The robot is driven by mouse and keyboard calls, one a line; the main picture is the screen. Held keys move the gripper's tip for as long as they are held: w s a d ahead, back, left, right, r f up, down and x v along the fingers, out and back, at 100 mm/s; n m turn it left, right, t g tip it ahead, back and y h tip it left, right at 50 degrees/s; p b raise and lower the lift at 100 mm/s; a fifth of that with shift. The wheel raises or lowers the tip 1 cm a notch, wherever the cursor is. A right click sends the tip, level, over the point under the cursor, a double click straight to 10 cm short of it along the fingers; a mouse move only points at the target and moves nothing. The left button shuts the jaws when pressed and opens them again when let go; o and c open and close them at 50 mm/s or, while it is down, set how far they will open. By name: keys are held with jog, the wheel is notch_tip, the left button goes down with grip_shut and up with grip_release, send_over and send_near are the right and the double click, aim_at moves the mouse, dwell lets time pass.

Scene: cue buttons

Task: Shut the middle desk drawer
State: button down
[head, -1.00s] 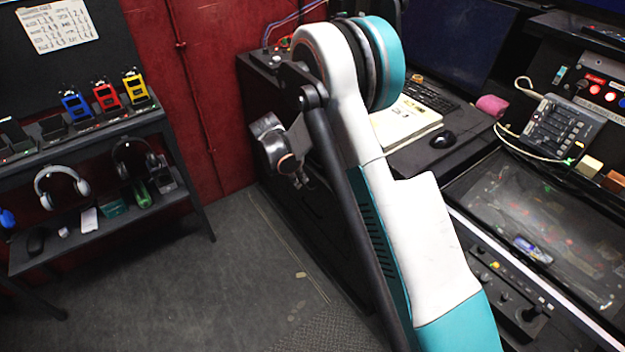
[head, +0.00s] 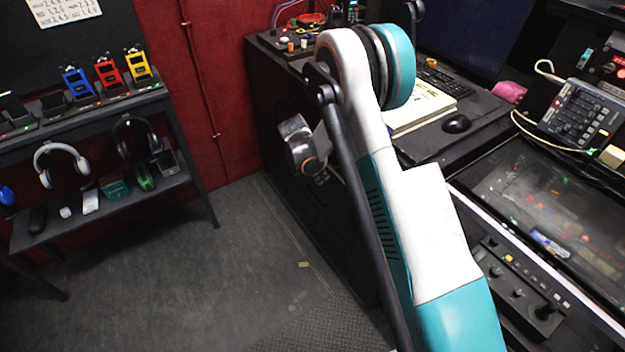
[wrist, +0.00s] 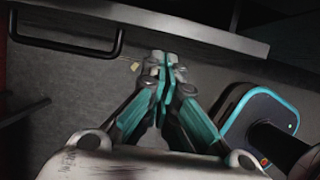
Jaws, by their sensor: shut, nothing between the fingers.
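In the wrist view, my gripper (wrist: 163,64) points away from the camera, its teal fingers together and empty. A drawer front (wrist: 180,27) with a pale edge runs across the top, just beyond the fingertips. A black bar handle (wrist: 66,42) sticks out from it at the upper left, to the left of the fingers. I cannot tell from this view which drawer it is, or whether the fingertips touch it. In the head view, the dark desk (head: 280,105) stands behind my arm. My arm hides its drawer fronts and my fingers.
A book (head: 420,108), a mouse (head: 457,124) and a keyboard (head: 440,80) lie on the desk top. A control console (head: 520,290) stands at the right. A shelf (head: 100,207) with headphones and devices stands at the left. The floor (head: 190,285) between is clear.

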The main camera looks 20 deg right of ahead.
jog(key=shift+w+d, duration=0.2)
jog(key=shift+d, duration=0.4)
jog(key=shift+w+d, duration=0.25)
jog(key=shift+d, duration=0.45)
jog(key=shift+w+d, duration=0.2)
jog(key=shift+d, duration=0.5)
jog(key=shift+a, duration=0.15)
jog(key=shift+s+a, duration=0.1)
jog(key=shift+a, duration=0.25)
jog(key=p, duration=0.4)
send_near(332, 175)
jog(key=a+r, duration=0.1)
jog(key=s+a+r, duration=0.1)
jog(key=a, duration=0.1)
jog(key=a+r, duration=0.1)
jog(key=shift+s+a, duration=0.3)
